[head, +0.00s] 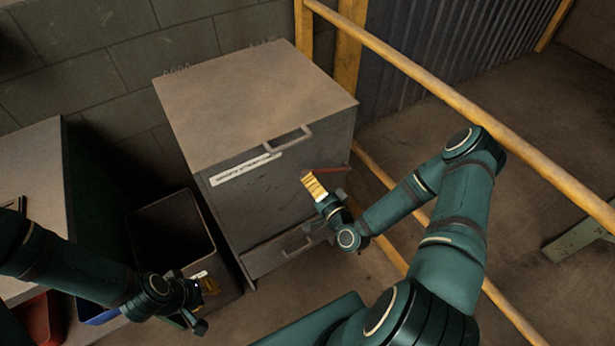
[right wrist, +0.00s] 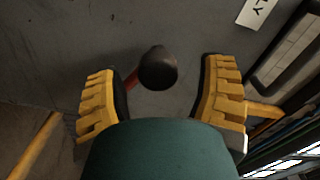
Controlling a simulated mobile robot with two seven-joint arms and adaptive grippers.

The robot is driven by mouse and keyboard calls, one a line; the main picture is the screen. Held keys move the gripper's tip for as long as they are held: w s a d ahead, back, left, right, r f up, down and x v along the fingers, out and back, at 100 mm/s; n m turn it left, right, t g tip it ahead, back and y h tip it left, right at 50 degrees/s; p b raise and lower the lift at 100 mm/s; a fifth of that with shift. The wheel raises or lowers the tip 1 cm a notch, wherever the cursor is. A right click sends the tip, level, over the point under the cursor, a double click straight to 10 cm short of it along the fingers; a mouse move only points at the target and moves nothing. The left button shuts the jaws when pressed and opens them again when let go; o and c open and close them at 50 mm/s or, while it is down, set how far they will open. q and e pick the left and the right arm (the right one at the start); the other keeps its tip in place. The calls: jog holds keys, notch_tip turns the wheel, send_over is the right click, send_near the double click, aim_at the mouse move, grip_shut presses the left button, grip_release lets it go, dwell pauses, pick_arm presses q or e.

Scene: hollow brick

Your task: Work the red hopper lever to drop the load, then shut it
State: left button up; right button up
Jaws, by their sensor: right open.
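The red hopper lever (head: 328,170) sticks out from the front of a grey metal cabinet-like hopper (head: 255,100). In the right wrist view its dark round knob (right wrist: 158,68) sits between my fingers, with the red shaft (right wrist: 131,79) behind it toward the left finger. My right gripper (head: 314,186) is open at the lever, with a gap visible on both sides of the knob. It also shows in the right wrist view (right wrist: 163,88). My left gripper (head: 203,300) hangs low at the lower left, away from the lever; its jaw opening is unclear.
A handle (head: 288,138) and a white label (head: 245,169) are on the hopper front, with a lower handle (head: 297,246) below. An open dark bin (head: 172,222) stands left of the hopper. A yellow rail (head: 420,80) runs behind my right arm. A bench (head: 35,160) is at left.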

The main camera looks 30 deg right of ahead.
jog(key=s, duration=0.8)
jog(key=shift+s+d, duration=0.35)
jog(key=a+f+n+g+y, duration=0.45)
jog(key=a+n+g, duration=0.55)
jog(key=a, duration=0.4)
jog(key=s+a+r+g+h, duration=0.2)
jog(key=s+a+g, duration=0.1)
jog(key=s+g, duration=0.3)
jog(key=shift+s+a+n, duration=0.25)
jog(key=shift+s+n, duration=0.05)
jog(key=shift+s, duration=0.05)
